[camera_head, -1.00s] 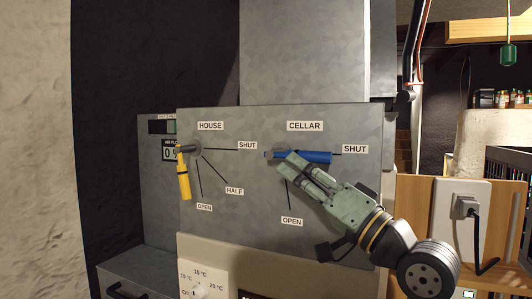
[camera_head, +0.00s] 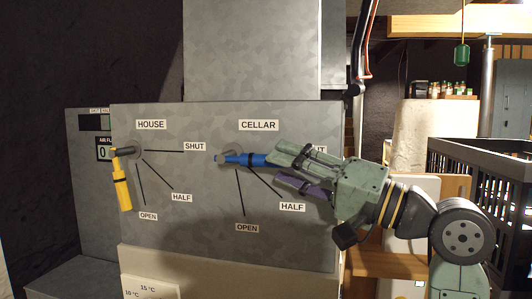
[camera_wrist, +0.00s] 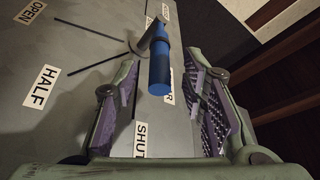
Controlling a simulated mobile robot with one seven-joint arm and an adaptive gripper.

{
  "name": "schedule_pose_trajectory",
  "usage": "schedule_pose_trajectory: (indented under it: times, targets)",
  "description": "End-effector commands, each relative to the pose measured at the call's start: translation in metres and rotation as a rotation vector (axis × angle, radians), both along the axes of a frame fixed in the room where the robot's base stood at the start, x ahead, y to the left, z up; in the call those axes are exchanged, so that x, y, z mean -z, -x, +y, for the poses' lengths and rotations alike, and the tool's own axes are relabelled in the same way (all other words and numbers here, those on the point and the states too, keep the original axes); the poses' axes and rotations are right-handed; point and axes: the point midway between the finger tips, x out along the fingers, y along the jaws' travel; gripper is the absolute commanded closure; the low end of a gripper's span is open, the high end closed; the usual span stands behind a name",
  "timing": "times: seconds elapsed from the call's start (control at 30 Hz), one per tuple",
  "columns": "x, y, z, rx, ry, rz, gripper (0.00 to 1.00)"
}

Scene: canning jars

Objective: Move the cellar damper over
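The cellar damper handle (camera_head: 244,160) is a blue grip on a grey lever below the CELLAR label (camera_head: 258,125). It points right, nearly level, toward the partly hidden SHUT label. My gripper (camera_head: 274,165) comes from the right, its fingers at the handle's right end. In the wrist view, the blue handle (camera_wrist: 159,68) reaches between the two spread fingers of my gripper (camera_wrist: 160,80), with gaps on both sides. The gripper is open and holds nothing. Lines mark HALF (camera_head: 292,207) and OPEN (camera_head: 247,228) below the pivot.
The yellow house damper handle (camera_head: 122,185) hangs down left of its OPEN label (camera_head: 148,216), on the same grey panel (camera_head: 190,230). A dark slatted crate (camera_head: 480,180) stands at the right. Jars (camera_head: 445,90) stand at the back right.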

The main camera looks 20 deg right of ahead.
Motion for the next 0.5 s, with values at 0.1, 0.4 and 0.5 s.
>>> schedule_pose_trajectory:
  times: [0.1, 0.4, 0.5]
  targets:
    - [-0.006, -0.016, 0.012, -0.001, 0.000, 0.000, 0.62]
    - [-0.009, -0.033, 0.025, 0.001, 0.000, -0.001, 0.62]
    - [-0.009, -0.033, 0.025, 0.001, 0.000, -0.002, 0.62]
